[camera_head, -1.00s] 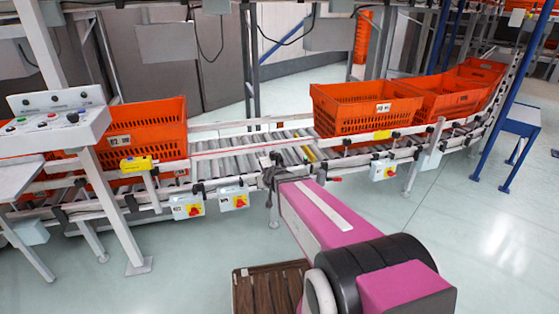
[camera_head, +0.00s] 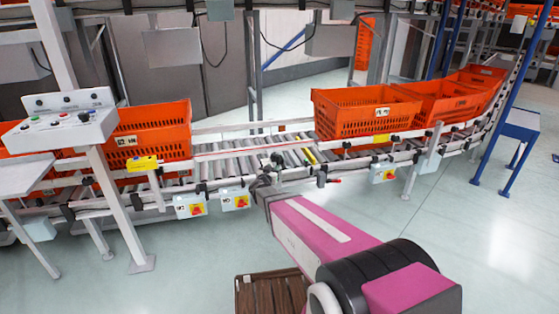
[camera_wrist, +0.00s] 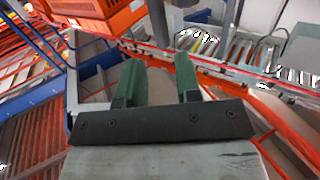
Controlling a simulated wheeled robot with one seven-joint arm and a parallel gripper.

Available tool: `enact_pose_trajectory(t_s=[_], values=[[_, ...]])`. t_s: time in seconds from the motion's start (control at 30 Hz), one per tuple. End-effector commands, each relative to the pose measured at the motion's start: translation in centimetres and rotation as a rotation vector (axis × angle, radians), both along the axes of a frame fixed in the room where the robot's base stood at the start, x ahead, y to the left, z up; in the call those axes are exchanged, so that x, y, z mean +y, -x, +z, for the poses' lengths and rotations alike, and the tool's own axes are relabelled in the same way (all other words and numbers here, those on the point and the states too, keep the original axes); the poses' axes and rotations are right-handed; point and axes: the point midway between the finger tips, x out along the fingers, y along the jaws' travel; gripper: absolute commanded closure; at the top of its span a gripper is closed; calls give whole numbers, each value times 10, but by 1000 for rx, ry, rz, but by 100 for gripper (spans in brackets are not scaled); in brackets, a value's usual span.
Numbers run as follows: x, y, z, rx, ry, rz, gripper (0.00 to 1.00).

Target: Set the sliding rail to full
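The sliding rail cannot be picked out with certainty. A pale rail (camera_head: 235,147) with a red stripe runs along the roller conveyor (camera_head: 242,162), in the gap between the orange totes. A small red-tipped lever (camera_head: 333,181) sits on the conveyor's front side. My gripper (camera_head: 265,181) is at the conveyor's front edge, left of that lever, with its fingers hard to make out. In the wrist view, the two green fingers of my gripper (camera_wrist: 160,72) stand apart with nothing between them. A grey post (camera_wrist: 159,22) shows beyond them; contact is not visible.
An orange tote (camera_head: 155,130) stands left on the conveyor; more totes (camera_head: 365,112) stand right. Switch boxes (camera_head: 236,200) hang from the front rail. A control panel (camera_head: 62,122) is at the left. A brown slatted box (camera_head: 268,293) sits below my arm.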

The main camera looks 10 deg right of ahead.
Motion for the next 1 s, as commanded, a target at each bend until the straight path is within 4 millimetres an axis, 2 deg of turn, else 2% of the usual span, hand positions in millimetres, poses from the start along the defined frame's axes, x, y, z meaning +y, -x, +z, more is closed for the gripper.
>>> enact_pose_trajectory(t_s=[0.17, 0.6, 0.73, 1.0], values=[[-8, -17, -1, -1, 0, 1, 68], [-42, -82, -1, 0, -1, 2, 68], [-47, -91, 0, 0, 0, 3, 68], [-48, -92, 0, 0, 0, 4, 68]])
